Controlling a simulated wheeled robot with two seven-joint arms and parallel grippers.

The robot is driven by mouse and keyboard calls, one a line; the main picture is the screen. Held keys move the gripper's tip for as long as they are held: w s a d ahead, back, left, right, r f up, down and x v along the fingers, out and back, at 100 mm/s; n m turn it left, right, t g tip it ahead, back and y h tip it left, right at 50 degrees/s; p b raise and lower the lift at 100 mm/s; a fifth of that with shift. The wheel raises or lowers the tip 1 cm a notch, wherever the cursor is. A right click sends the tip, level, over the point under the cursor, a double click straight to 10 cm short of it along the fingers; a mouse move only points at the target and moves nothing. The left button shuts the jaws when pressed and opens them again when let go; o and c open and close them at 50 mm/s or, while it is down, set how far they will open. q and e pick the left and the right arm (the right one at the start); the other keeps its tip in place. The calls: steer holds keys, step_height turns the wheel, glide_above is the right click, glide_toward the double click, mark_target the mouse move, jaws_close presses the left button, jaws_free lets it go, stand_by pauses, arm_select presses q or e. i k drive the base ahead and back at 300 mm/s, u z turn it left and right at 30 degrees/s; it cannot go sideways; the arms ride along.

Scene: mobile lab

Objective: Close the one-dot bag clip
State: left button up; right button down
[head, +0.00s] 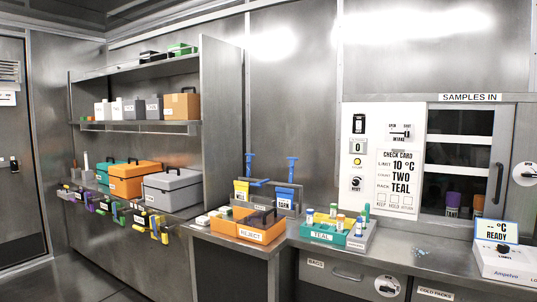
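A yellow bag (241,191) and a blue bag (283,198) stand side by side in a grey holder (266,206) on the counter. A blue upright piece (250,166) with a wider top rises behind the yellow bag, and a similar blue piece (291,170) rises above the blue bag. These look like raised bag clip arms. A short blue bar (260,182) lies between them. Dot marks are too small to make out, so I cannot tell which clip has one dot. Neither of my grippers is in view.
An orange REJECT tray (259,234) stands in front of the bags. A teal rack (323,234) with capped vials is to its right. Coloured pieces (103,208) hang along the left shelf front.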

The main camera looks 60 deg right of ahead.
mark_target(291, 166)
steer(key=z, duration=0.3)
steer(key=i, duration=1.3)
steer(key=z, duration=0.85)
